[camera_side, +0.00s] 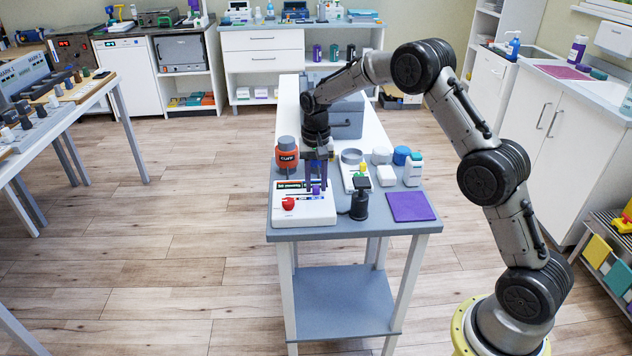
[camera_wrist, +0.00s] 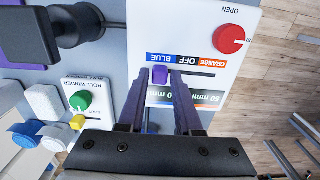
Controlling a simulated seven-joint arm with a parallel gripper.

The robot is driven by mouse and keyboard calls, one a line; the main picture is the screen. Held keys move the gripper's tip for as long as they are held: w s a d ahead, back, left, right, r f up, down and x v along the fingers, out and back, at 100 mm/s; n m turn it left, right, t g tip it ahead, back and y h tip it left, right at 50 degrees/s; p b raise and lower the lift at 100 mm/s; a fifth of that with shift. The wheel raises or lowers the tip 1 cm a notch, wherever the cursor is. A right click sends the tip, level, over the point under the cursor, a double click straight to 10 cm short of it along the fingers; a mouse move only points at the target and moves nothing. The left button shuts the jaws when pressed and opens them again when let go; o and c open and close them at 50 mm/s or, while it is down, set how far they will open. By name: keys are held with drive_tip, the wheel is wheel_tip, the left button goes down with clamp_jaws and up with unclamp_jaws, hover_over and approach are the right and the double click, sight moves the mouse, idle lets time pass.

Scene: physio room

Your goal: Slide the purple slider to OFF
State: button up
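In the wrist view the purple slider (camera_wrist: 160,74) sits in its slot at the BLUE end of the upside-down label strip (camera_wrist: 184,60). OFF is the middle word and ORANGE is at the far end. The white panel (camera_wrist: 187,32) also shows in the side view (camera_side: 316,217) at the near end of the table. My gripper (camera_wrist: 161,73) has purple fingers, one on each side of the slider, with visible gaps, so it looks open around it. In the side view my gripper (camera_side: 316,190) points down over the panel; the slider is hard to tell from the fingers there.
A red knob (camera_wrist: 229,39) stands on the panel near the slot's ORANGE end. A black post (camera_side: 359,205) is right of the panel. An orange cuff container (camera_side: 287,156) stands behind it. A roll winder (camera_wrist: 88,98) and a purple pad (camera_side: 410,207) are also close.

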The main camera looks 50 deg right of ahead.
clamp_jaws()
idle(1.1)
